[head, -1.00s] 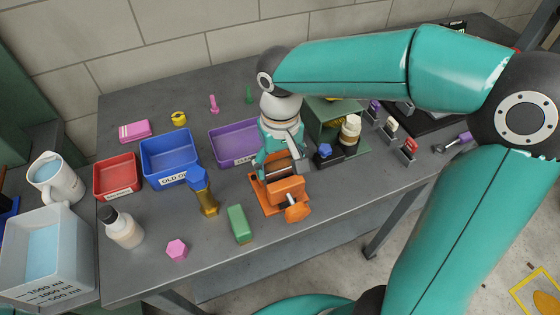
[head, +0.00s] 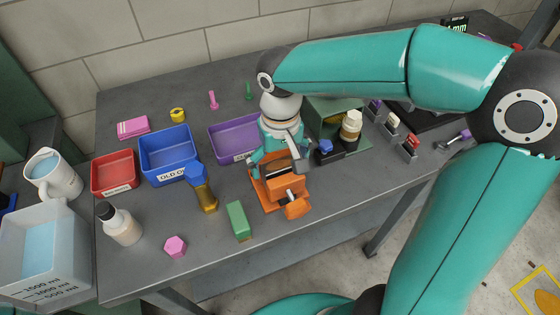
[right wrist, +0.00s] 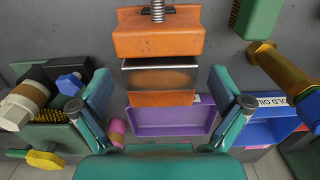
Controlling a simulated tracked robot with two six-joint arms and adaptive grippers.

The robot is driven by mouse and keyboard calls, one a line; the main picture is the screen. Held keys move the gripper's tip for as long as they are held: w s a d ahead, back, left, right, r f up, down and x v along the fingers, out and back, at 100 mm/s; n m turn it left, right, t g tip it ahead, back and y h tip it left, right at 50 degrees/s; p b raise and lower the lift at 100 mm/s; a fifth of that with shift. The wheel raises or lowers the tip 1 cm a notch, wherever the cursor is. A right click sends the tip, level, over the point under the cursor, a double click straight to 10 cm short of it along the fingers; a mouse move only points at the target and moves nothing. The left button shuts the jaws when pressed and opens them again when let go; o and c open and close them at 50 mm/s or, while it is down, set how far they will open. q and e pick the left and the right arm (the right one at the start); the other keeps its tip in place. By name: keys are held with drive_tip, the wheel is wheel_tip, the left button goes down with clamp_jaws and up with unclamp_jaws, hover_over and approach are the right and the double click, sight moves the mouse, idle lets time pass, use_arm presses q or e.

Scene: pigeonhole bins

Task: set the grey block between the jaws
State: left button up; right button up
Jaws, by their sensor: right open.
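The grey block (right wrist: 160,76) lies between the jaws of the orange vise (right wrist: 158,36) in the right wrist view, its shiny face tinted brown. The vise (head: 286,186) stands near the front edge of the table in the head view. My right gripper (head: 279,163) is open over the vise. In the right wrist view its two fingers (right wrist: 163,108) stand well apart, one on each side of the block and clear of it. I cannot tell whether both jaws touch the block. My left gripper is out of view.
Left of the vise are a blue-and-gold bolt (head: 203,188), a green brush block (head: 238,220) and a pink hexagon (head: 175,246). Red (head: 114,190), blue (head: 150,150) and purple (head: 219,147) bins stand behind. A green cubby (head: 330,106) and small bottles crowd the right side.

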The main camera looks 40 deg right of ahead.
wheel_tip(320, 180, up, 5)
drive_tip(key=p, duration=0.4)
idle(0.5)
wheel_tip(320, 180, up, 12)
idle(0.5)
